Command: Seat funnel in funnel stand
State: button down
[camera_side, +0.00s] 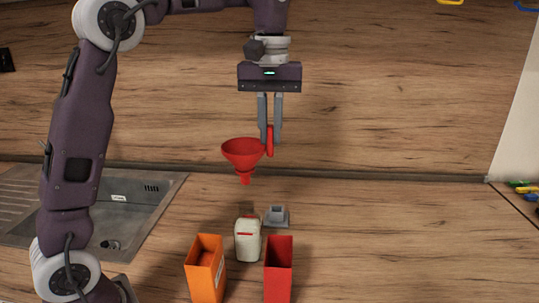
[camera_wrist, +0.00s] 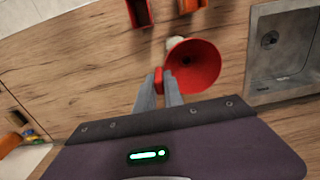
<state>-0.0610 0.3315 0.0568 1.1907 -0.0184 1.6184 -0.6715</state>
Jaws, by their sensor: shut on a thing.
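The red funnel (camera_side: 242,153) hangs in the air, mouth up and spout down, in the side view. My gripper (camera_side: 269,138) points down and is shut on the funnel's red handle, to the right of the cone. In the wrist view, my gripper (camera_wrist: 160,84) holds the handle and the funnel's open mouth (camera_wrist: 194,66) faces the camera. A small grey piece (camera_side: 277,217), which looks like the funnel stand, is on the counter below and to the right of the spout, apart from it. I cannot make out the stand in the wrist view.
A cream container (camera_side: 247,242) with a red mark stands in front of the grey piece. An orange open box (camera_side: 206,270) and a red open box (camera_side: 279,272) stand nearer the camera. A metal sink (camera_side: 135,205) lies left.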

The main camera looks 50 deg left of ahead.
jog(key=shift+w+r, duration=0.25)
jog(key=w+a+f+m, duration=0.2)
jog(key=w+f+m, duration=0.2)
jog(key=f, duration=0.4)
jog(key=w+a+f+m, duration=0.2)
jog(key=w+f+m, duration=0.3)
jog(key=f, duration=0.3)
jog(key=shift+w+f, duration=0.2)
jog(key=shift+w, duration=0.2)
jog(key=shift+f, duration=0.5)
